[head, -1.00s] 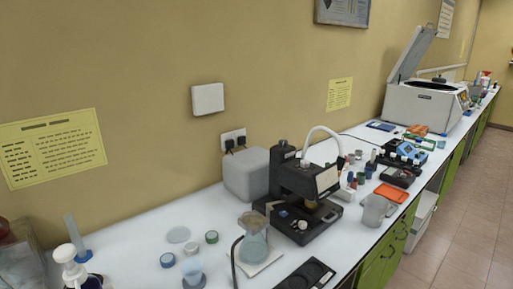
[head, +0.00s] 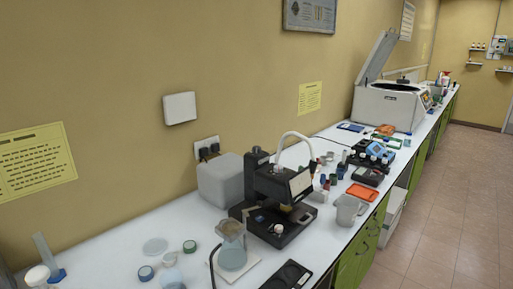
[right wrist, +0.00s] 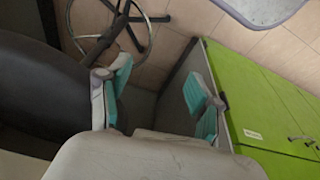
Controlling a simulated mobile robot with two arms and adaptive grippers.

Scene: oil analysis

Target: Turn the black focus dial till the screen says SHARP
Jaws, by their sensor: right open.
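A black bench instrument (head: 262,185) stands on the white bench in the head view, with a wide black base. A small pale screen panel (head: 301,183) is on its upper right; its text is too small to read. A light round knob (head: 278,228) shows on the front of the base. I cannot pick out the black focus dial for sure. My right gripper (right wrist: 157,88) shows only in the right wrist view, its two teal-padded fingers apart with nothing between them. It is low beside green cabinets, away from the instrument. My left gripper is in neither view.
A glass flask (head: 231,255) stands on a pale plate left of the instrument. A black tray (head: 287,276) lies in front, a clear jug (head: 349,211) to the right. Green cabinet doors (right wrist: 262,100) and a stool base (right wrist: 128,18) are near my right gripper.

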